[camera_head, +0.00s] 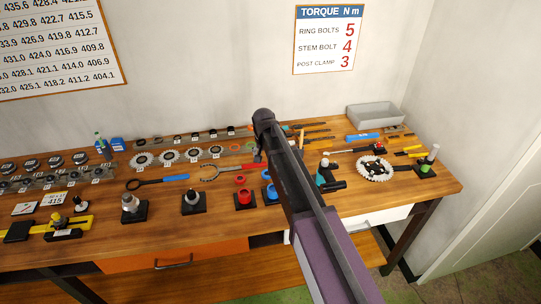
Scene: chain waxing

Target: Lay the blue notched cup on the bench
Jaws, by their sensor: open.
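A blue cup (270,191) stands on a black base on the wooden bench (215,240), just left of my dark arm. The arm covers part of this cup's right side, and its notches are too small to make out. A smaller blue piece (266,174) sits behind it. My arm rises from the lower right across the middle of the bench. I cannot make out my gripper's fingers; the arm links hide that area.
A red cup (244,197) on a black base stands left of the blue cup, with a small red piece (240,180) behind. Black-based holders (193,203) stand further left. A toothed chainring (375,169) and grey bin (375,115) are right. The bench's front strip is mostly clear.

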